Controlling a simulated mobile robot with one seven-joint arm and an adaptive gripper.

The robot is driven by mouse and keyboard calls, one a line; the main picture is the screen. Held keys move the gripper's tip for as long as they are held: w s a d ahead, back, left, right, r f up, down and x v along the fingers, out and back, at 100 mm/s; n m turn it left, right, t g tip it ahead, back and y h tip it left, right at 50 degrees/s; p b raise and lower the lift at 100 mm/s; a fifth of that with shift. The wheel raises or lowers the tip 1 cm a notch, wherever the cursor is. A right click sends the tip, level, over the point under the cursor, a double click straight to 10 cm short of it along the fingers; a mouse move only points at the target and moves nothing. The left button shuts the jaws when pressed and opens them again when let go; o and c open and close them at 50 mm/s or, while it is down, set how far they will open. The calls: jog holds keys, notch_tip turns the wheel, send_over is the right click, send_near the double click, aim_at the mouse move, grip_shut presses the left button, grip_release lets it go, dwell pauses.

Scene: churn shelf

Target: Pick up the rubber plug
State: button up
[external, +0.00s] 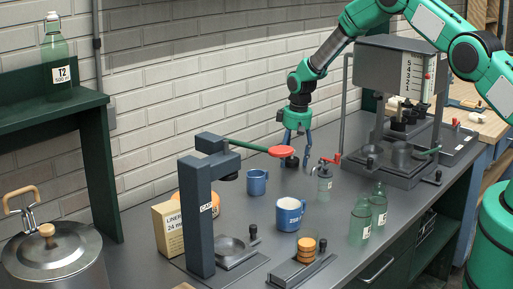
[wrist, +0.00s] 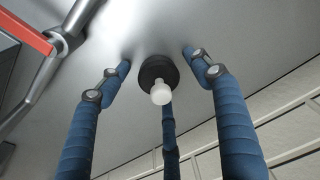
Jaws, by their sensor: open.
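In the wrist view, a round black plug (wrist: 156,72) with a white knob (wrist: 161,94) sits on the grey worktop between my blue fingers. It looks like the rubber plug. My gripper (wrist: 158,62) is open, with fingers on the left and right of the plug and a third partly hidden behind it. Gaps show between the side fingers and the plug. In the external view, my gripper (external: 298,146) points down over the worktop near the wall. A dark object (external: 291,161) at its fingertips seems to be the plug; its white knob cannot be made out there.
A press (external: 201,205) with a red-ended lever (external: 262,149) reaches close to my gripper on the left. Blue mugs (external: 257,182) (external: 289,214) and green bottles (external: 378,204) stand nearer the front. A filling machine (external: 397,70) is behind right.

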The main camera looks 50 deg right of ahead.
aim_at(294, 159)
jog(key=shift+c, duration=0.3)
jog(key=c, duration=1.2)
jog(key=shift+r, duration=0.2)
jog(key=shift+r, duration=0.95)
jog(key=shift+s+a+r, duration=0.15)
jog(key=shift+s+r, duration=0.6)
jog(key=shift+s, duration=0.1)
jog(key=s, duration=0.4)
jog(key=s+a, duration=0.1)
jog(key=s, duration=0.4)
jog(key=s+a+r, duration=0.1)
jog(key=s, duration=0.4)
jog(key=shift+a+r+b, duration=0.1)
jog(key=shift+b, duration=0.3)
